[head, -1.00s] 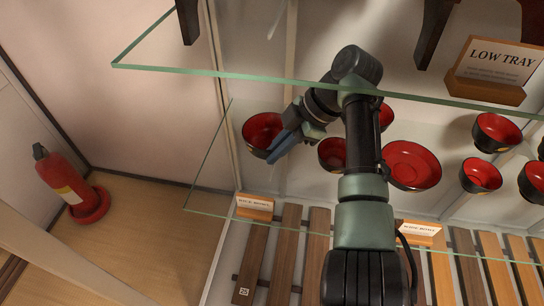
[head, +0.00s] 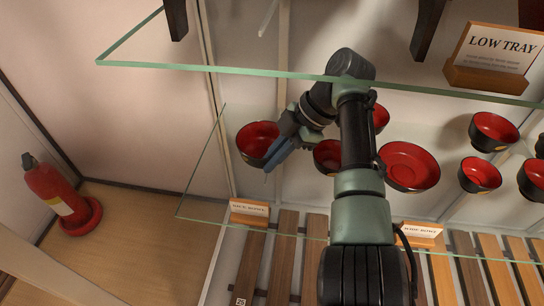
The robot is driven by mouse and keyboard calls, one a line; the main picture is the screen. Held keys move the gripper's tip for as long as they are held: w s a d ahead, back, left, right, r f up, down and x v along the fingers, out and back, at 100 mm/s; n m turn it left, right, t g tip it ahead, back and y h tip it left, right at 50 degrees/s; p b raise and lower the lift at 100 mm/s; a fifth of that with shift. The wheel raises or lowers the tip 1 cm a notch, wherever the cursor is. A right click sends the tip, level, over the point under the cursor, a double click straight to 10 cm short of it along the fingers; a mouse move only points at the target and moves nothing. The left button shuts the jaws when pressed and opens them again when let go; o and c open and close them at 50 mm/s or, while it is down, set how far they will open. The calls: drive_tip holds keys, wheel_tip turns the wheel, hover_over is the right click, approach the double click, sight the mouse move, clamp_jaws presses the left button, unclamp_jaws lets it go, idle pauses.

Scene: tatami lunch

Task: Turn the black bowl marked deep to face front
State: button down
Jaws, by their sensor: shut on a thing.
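A black bowl with a red inside (head: 256,138) stands at the left end of the middle glass shelf. No mark saying deep can be read on it from here. My gripper (head: 275,157) is at the bowl's right side, its blue fingers reaching down to the rim. It is shut on the bowl's rim, and the fingers hide part of that side. The bowl appears upright on the shelf.
More red-and-black bowls stand to the right: a small one (head: 328,155) close by, a wide one (head: 409,167) and several others. A small label stand (head: 250,212) sits at the shelf's front. A glass shelf edge (head: 300,77) runs above. A fire extinguisher (head: 55,190) stands left.

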drive_tip(key=shift+f, duration=0.2)
drive_tip(key=c, duration=0.9)
unclamp_jaws()
drive_tip(key=shift+r, duration=0.1)
drive_tip(key=shift+r+p, duration=1.95)
drive_tip(key=shift+r, duration=0.5)
